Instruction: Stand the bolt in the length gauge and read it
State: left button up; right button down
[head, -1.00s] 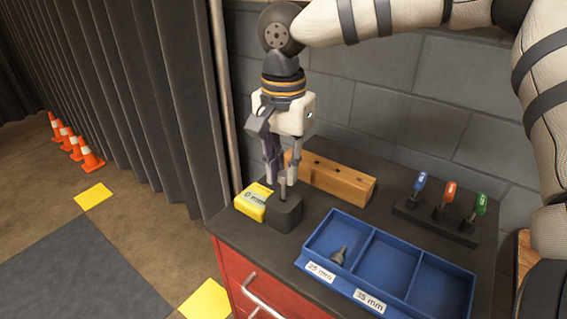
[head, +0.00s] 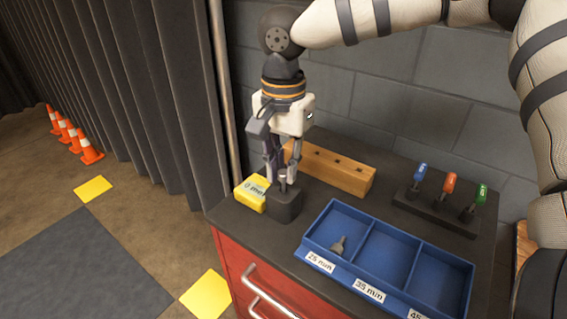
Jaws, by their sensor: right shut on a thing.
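My right gripper (head: 283,179) points straight down over the black gauge block (head: 287,210) at the left of the bench top. It is shut on a grey bolt (head: 283,184), which is upright between the fingertips. The bolt's lower end is at or in the top of the block; the fingers hide how deep it is. The yellow readout box (head: 251,194) stands beside the block, its display too small to read surely. My left gripper is not in view.
A blue tray (head: 328,261) has compartments labelled 25 mm, 35 mm and a third; another bolt (head: 339,245) is in the 25 mm one. A wooden block with holes (head: 336,171) stands behind. A black rack (head: 432,211) holds screwdrivers at right.

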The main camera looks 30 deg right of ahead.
aim_at(284, 172)
jog(key=shift+f, duration=1.35)
jog(key=c, duration=1.4)
grip_release()
jog(key=shift+c, duration=0.2)
notch_tip(284, 172, up, 12)
